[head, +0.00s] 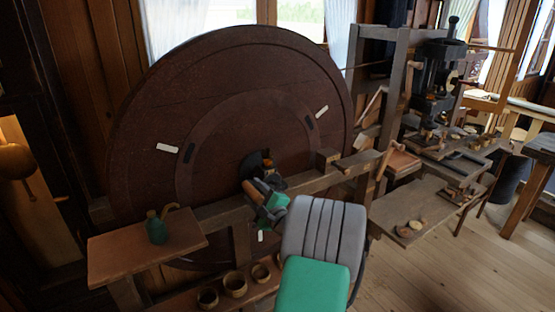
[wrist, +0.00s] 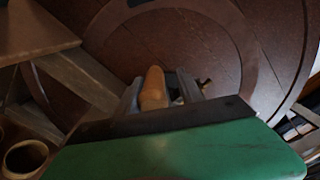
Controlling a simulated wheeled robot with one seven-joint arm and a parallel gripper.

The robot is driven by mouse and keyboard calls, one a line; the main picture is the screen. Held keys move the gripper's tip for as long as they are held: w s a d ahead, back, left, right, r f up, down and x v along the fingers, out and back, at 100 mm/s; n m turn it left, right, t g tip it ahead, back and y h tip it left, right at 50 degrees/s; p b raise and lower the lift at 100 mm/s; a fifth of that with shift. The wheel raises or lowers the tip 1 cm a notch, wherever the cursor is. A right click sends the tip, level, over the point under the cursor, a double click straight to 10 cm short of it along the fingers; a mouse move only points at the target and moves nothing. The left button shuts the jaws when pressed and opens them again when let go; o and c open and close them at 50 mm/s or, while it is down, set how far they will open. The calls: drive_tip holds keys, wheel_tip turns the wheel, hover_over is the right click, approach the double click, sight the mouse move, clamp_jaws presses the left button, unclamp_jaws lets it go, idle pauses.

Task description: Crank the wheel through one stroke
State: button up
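The large dark brown wheel (head: 220,75) stands upright on a wooden frame in the head view, and its face fills much of the wrist view (wrist: 215,50). It has a ring band, two white marks and dark marks. An orange-brown wooden crank handle (head: 259,187) sticks out near the hub; it also shows in the wrist view (wrist: 153,86). My gripper (head: 264,191) is at the handle, its two fingers on either side in the wrist view (wrist: 161,84). The handle lies nearer the left finger, with a gap at the right finger. The dark hub is partly hidden.
A wooden beam (head: 320,180) crosses before the wheel, with a small block on it. A shelf (head: 135,255) with a green pot (head: 157,230) stands at the left. Wooden cups (head: 234,285) sit below. A machine bench (head: 430,200) stands right; floor (head: 450,270) is open there.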

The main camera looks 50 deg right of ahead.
drive_tip(key=s+d+r+m+p, duration=0.2)
drive_tip(key=d+r+m+p, duration=0.1)
drive_tip(key=d+r+m, duration=0.3)
drive_tip(key=shift+s+d+r+m, duration=0.3)
drive_tip(key=shift+s+d+m, duration=0.05)
drive_tip(key=shift+d+m, duration=0.8)
drive_tip(key=shift+w+f, duration=0.1)
drive_tip(key=shift+f, duration=0.2)
drive_tip(key=shift+a+f, duration=0.1)
drive_tip(key=shift+a, duration=0.2)
drive_tip(key=v, duration=1.1)
